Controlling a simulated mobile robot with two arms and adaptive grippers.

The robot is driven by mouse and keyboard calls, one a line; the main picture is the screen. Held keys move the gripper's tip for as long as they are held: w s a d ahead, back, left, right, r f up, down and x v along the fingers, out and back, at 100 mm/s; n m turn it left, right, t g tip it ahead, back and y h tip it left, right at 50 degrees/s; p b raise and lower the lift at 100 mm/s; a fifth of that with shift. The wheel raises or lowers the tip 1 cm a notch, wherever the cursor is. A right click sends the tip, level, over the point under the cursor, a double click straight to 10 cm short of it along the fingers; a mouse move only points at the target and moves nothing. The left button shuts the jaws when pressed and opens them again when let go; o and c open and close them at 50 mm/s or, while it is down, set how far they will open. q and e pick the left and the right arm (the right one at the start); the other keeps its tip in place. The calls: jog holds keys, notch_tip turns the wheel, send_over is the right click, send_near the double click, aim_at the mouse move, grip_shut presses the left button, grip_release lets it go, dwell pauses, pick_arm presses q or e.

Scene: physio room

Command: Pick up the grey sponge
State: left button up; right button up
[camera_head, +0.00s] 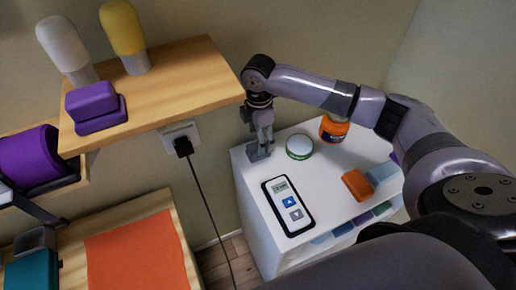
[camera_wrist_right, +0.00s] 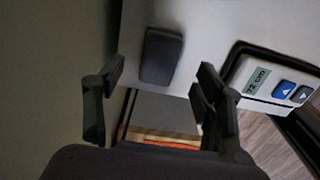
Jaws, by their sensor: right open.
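The grey sponge (camera_wrist_right: 161,56) is a small dark block lying on the white cabinet top. In the head view it is a small grey patch (camera_head: 258,154) at the cabinet's back left corner, partly hidden by my gripper. My right gripper (camera_head: 262,138) points down just over it. In the right wrist view my right gripper (camera_wrist_right: 158,84) is open, with one finger on each side of the picture and the sponge ahead between them. No contact with the sponge shows.
On the cabinet top (camera_head: 248,180) are a handheld device (camera_head: 288,206), a round green-white tin (camera_head: 299,147), an orange jar (camera_head: 334,128), and orange (camera_head: 357,185) and blue (camera_head: 382,174) blocks. A wooden shelf (camera_head: 190,75) with bottles and a purple block overhangs nearby at left.

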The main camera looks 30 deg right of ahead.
aim_at(251, 151)
jog(key=shift+f, duration=0.45)
notch_tip(251, 151, down, 4)
jog(key=shift+a+r+p, duration=0.1)
jog(key=shift+r+p, duration=0.1)
jog(key=shift+p, duration=0.6)
jog(key=shift+f, duration=0.35)
jog(key=shift+c, duration=0.2)
jog(key=c, duration=1.2)
